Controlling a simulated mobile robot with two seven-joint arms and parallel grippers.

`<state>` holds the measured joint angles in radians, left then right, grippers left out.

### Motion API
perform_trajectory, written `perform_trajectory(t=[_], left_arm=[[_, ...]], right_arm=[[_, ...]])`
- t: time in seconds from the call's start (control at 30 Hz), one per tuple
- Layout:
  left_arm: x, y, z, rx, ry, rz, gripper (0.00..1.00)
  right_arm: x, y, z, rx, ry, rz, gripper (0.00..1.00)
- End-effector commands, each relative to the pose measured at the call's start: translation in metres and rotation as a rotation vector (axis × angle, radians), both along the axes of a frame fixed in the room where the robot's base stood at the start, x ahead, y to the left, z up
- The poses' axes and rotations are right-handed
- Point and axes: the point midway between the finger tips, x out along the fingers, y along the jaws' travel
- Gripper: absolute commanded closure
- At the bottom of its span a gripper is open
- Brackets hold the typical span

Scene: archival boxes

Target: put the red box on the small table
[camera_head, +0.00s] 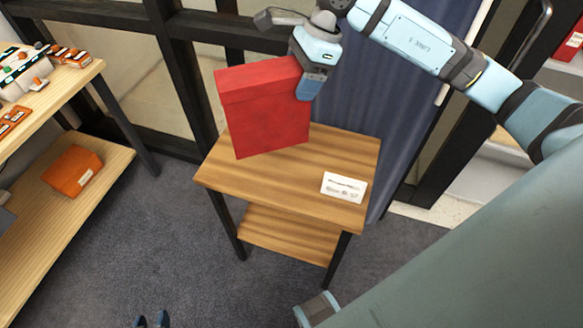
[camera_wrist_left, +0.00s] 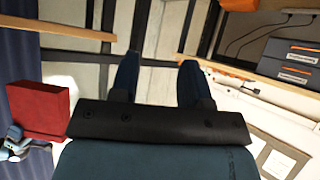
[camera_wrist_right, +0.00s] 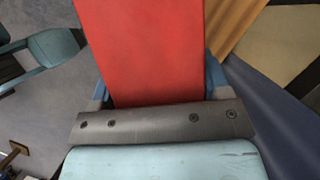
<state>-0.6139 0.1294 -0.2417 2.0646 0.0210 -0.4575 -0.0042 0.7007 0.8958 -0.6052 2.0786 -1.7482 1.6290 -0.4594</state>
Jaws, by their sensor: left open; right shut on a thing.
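The red box (camera_head: 265,110) stands upright over the top of the small wooden table (camera_head: 330,150), toward its back left. I cannot tell whether its bottom touches the tabletop. My right gripper (camera_head: 311,82) is shut on the box's right side. In the right wrist view the red box (camera_wrist_right: 142,50) fills the space between the fingers (camera_wrist_right: 158,80). My left gripper (camera_head: 151,320) is open and empty, low at the front, away from the table. The red box also shows in the left wrist view (camera_wrist_left: 38,110), left of the open fingers (camera_wrist_left: 158,75).
A white label card (camera_head: 344,187) lies at the tabletop's front right. A wooden shelf unit (camera_head: 100,165) at the left holds an orange box (camera_head: 73,171) and small items. A dark framed glass wall and blue curtain (camera_head: 375,110) stand behind the table.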

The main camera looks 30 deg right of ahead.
Motion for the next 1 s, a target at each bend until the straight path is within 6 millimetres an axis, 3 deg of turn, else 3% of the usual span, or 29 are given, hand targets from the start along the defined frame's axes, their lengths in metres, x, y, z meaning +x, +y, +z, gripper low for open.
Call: perform_trajectory(t=[0.03, 0.2, 0.37, 0.47, 0.57, 1.0], left_arm=[[0.001, 0.000, -0.016, -0.002, -0.002, 0.001, 0.57], [0.002, -0.001, -0.033, -0.007, 0.005, 0.004, 0.57], [0.004, -0.002, -0.037, -0.012, -0.001, 0.005, 0.57], [0.005, -0.002, -0.036, -0.014, -0.005, 0.006, 0.57], [0.005, -0.002, -0.036, -0.015, -0.008, 0.006, 0.57], [0.006, -0.003, -0.044, -0.007, -0.014, -0.001, 0.57]], right_arm=[[-0.001, -0.006, -0.002, 0.001, -0.008, -0.103, 0.87], [-0.008, -0.026, 0.019, 0.002, -0.006, -0.428, 0.87], [-0.013, -0.036, 0.031, 0.002, -0.001, -0.600, 0.87], [-0.014, -0.039, 0.028, 0.001, 0.003, -0.643, 0.87], [-0.015, -0.039, 0.011, 0.000, 0.008, -0.652, 0.87], [-0.015, -0.039, -0.099, 0.002, 0.007, -0.649, 0.87]])
